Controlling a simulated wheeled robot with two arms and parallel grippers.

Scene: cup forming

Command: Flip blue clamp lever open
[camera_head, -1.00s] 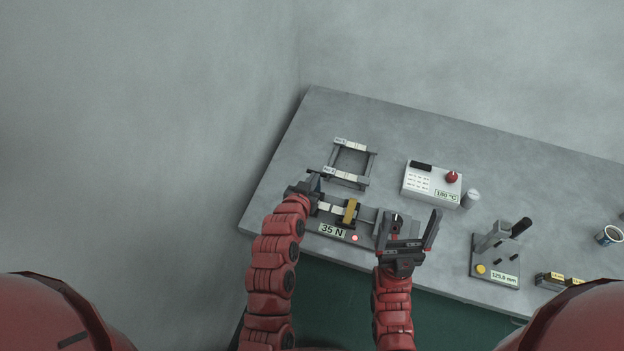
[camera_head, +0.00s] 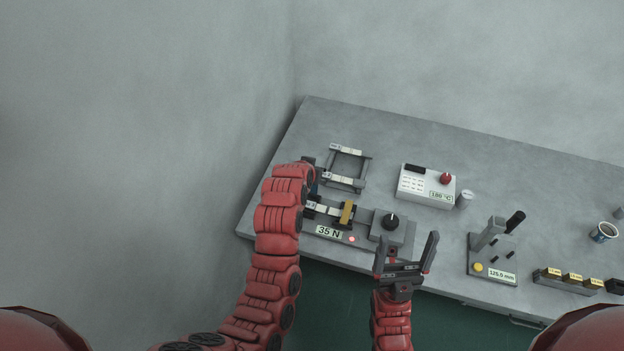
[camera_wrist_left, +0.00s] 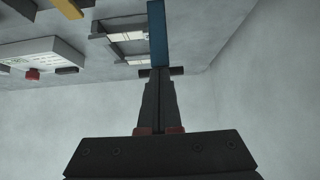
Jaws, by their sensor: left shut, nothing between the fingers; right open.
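The blue clamp lever (camera_wrist_left: 157,35) stands out as a blue bar just beyond my left fingertips in the left wrist view; whether they touch is unclear. In the head view only a small blue bit (camera_head: 314,187) shows beside my left arm, at the left end of the 35 N fixture (camera_head: 362,238). My left gripper (camera_wrist_left: 157,73) is shut and empty; in the head view my arm mostly hides it. My right gripper (camera_head: 406,246) is open and empty, in front of the fixture's black knob (camera_head: 391,221).
A grey frame with white labels (camera_head: 362,172) lies behind the fixture. A white 180 °C box (camera_head: 428,187) with a red knob stands right of it.

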